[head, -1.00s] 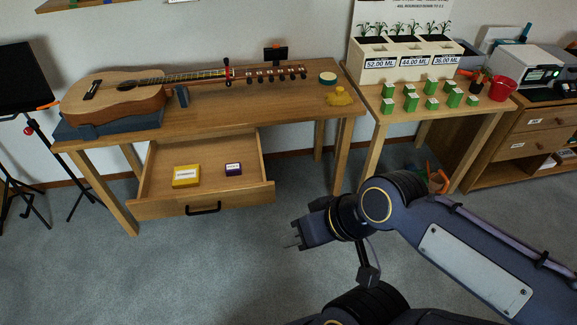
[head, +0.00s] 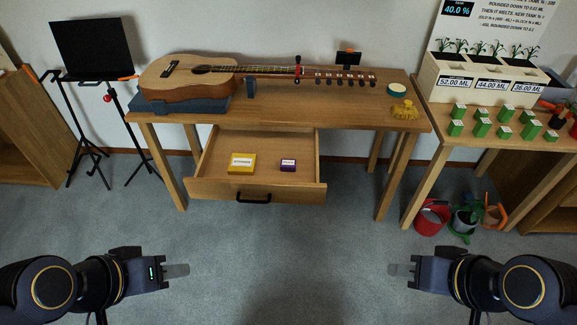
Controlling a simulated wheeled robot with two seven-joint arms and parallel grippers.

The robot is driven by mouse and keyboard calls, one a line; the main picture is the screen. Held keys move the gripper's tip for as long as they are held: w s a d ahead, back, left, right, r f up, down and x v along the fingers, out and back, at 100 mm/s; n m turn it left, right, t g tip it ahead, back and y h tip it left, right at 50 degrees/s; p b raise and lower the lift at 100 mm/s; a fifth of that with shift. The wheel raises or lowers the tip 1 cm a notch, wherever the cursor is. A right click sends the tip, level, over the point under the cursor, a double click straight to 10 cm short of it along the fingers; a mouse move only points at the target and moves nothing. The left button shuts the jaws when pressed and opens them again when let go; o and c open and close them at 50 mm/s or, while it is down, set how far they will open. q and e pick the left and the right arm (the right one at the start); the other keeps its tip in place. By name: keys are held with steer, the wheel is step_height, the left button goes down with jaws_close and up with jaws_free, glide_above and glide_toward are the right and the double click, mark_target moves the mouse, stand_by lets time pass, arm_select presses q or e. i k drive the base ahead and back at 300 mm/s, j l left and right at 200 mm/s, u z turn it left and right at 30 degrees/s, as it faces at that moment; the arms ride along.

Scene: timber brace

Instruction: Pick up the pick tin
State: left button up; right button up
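A small purple box (head: 288,165) with a white label, which seems to read "PICKS", lies in the open drawer (head: 254,190) of the wooden table. A yellow box (head: 242,163) with a white label lies to its left in the same drawer. My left gripper (head: 177,271) is low at the left, in front of the drawer and well apart from it. My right gripper (head: 401,270) is low at the right, also apart from the drawer. Nothing shows in either gripper. Their finger gaps cannot be made out.
A guitar (head: 190,78) lies on the table above the drawer, with a round tin (head: 397,90) and a yellow item (head: 405,110) at the right. A music stand (head: 92,48) is at left. A red bucket (head: 432,217) stands at right. The floor ahead is clear.

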mark_target(287, 165)
steer(key=u, duration=0.4)
steer(key=i+l+u, duration=0.1)
steer(key=u, duration=0.35)
steer(key=l+u, duration=0.15)
steer(key=u, duration=0.25)
steer(key=l+u, duration=0.1)
steer(key=u, duration=0.35)
steer(key=l+u, duration=0.3)
steer(key=l, duration=0.2)
steer(key=l+u, duration=0.35)
steer(key=l, duration=0.15)
steer(key=k+l+u, duration=0.3)
steer(key=l, duration=0.15)
steer(key=k+l, duration=0.1)
steer(key=l, duration=0.65)
steer(key=k+l+u, duration=0.1)
steer(key=l, duration=0.3)
